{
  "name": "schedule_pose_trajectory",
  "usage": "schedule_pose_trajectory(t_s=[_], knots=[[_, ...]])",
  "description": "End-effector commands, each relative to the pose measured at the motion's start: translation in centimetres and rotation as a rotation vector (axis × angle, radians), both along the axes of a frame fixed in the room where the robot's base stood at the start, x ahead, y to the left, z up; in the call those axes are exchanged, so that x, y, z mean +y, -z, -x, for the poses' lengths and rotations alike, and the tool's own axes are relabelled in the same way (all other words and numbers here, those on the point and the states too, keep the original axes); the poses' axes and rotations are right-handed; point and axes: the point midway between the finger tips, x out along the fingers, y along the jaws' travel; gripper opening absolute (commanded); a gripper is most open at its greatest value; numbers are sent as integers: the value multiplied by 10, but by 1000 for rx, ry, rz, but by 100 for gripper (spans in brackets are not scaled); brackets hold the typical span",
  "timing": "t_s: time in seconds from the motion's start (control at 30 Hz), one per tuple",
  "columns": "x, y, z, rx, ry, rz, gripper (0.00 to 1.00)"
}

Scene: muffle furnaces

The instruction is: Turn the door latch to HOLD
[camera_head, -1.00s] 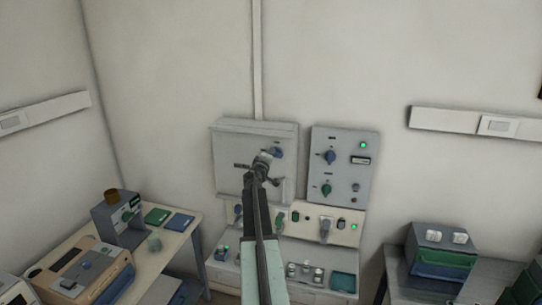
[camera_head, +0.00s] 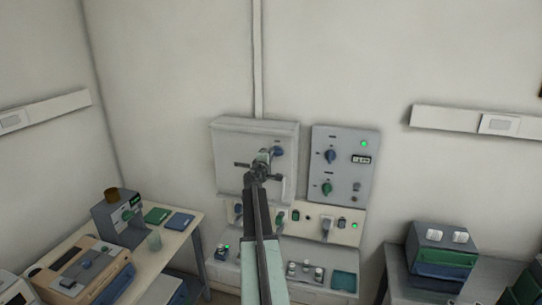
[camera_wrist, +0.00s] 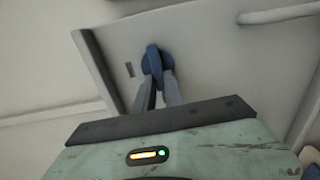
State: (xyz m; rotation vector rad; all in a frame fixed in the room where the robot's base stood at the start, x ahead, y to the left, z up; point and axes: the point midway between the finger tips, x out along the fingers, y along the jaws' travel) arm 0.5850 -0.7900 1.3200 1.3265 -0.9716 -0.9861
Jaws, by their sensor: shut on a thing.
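The door latch is a blue knob (camera_head: 277,151) at the upper right of the grey furnace door (camera_head: 228,145). In the wrist view the blue latch (camera_wrist: 153,60) has a raised bar on a round base, and a small dark mark sits on the door to its left. My gripper (camera_head: 266,157) reaches up to the latch from the front. In the wrist view its two fingers (camera_wrist: 157,82) are shut on the latch's bar. The fingers and wrist hide part of the latch in the head view. Its lettering is too small to read.
A control panel (camera_head: 345,143) with blue and green knobs stands just right of the door. A pale door handle (camera_wrist: 280,12) lies near the latch. A strip of plugs and knobs (camera_head: 342,238) runs below. Side tables (camera_head: 190,238) hold instruments at left and right.

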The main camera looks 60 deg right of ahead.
Motion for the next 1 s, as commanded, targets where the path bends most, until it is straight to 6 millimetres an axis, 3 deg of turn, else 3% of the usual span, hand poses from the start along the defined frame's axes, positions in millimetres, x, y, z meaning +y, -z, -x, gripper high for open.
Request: schedule_pose_trajectory(t_s=[0.17,0.2,0.27,0.67,1.0], knots=[[0,0,0,2,-1,1,0],[0,0,-1,2,-1,1,25],[0,0,-1,2,-1,1,35],[7,0,2,0,-1,0,35],[66,0,21,1,-2,0,35]])
